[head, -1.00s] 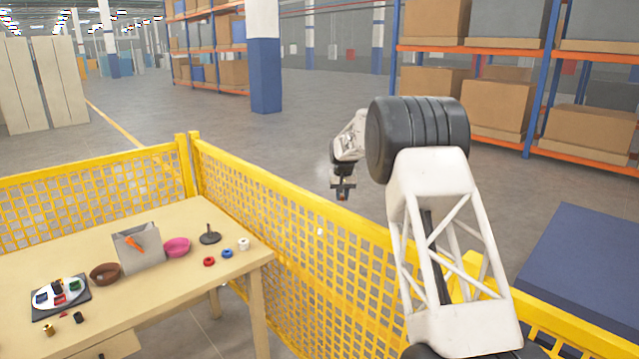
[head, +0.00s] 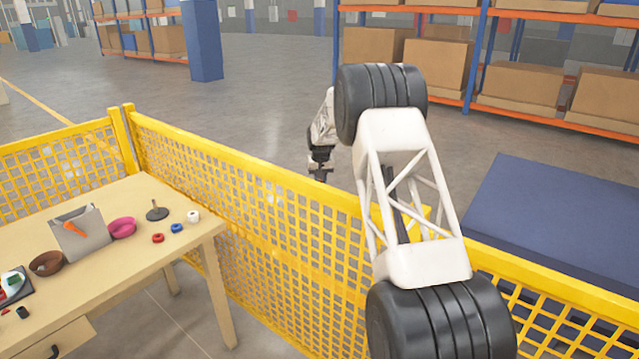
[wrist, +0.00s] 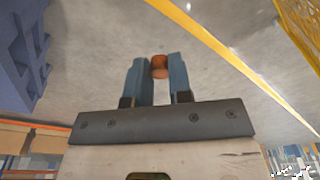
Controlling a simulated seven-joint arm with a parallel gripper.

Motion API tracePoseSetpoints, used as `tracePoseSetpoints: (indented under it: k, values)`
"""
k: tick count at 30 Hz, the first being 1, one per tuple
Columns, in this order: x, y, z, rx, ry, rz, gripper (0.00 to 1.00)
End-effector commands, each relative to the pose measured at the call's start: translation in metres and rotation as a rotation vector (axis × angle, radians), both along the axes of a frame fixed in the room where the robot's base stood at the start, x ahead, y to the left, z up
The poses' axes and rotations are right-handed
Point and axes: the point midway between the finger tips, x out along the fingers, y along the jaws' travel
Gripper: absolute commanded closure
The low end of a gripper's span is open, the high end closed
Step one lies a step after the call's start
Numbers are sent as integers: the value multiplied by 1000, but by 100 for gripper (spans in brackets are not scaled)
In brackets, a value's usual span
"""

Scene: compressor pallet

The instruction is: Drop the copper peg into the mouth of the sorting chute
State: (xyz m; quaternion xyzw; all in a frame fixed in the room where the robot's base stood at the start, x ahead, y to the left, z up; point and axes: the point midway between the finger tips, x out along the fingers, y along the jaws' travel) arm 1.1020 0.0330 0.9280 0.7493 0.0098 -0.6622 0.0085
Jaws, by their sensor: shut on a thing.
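The copper peg (wrist: 159,67) is pinched between the two blue-grey fingers of my gripper (wrist: 158,72) in the wrist view. In the head view my gripper (head: 319,170) hangs small and dark beyond the yellow fence, far to the right of the table; the peg is too small to make out there. A grey upright box with a sloped top (head: 88,240) stands on the table and may be the sorting chute. An orange item shows at its front. I cannot clearly see into its mouth. My gripper is well apart from it.
The wooden table (head: 130,262) also holds a brown bowl (head: 46,263), a pink bowl (head: 122,228), a dark stand with a post (head: 157,211) and small rings. The yellow mesh fence (head: 255,205) runs between table and gripper. A blue block (head: 560,215) stands at right.

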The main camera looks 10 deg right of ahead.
Motion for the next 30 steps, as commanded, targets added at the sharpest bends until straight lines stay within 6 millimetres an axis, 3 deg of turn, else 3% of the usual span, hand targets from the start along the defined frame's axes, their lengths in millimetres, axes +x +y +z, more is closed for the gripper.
tracePoseSetpoints:
  k: [8,14,21,30]
  values:
    - [19,30,36,0,1,22,100]
    - [38,71,80,0,-1,49,100]
    - [55,135,133,1,-1,84,100]
    - [61,230,175,1,2,132,100]
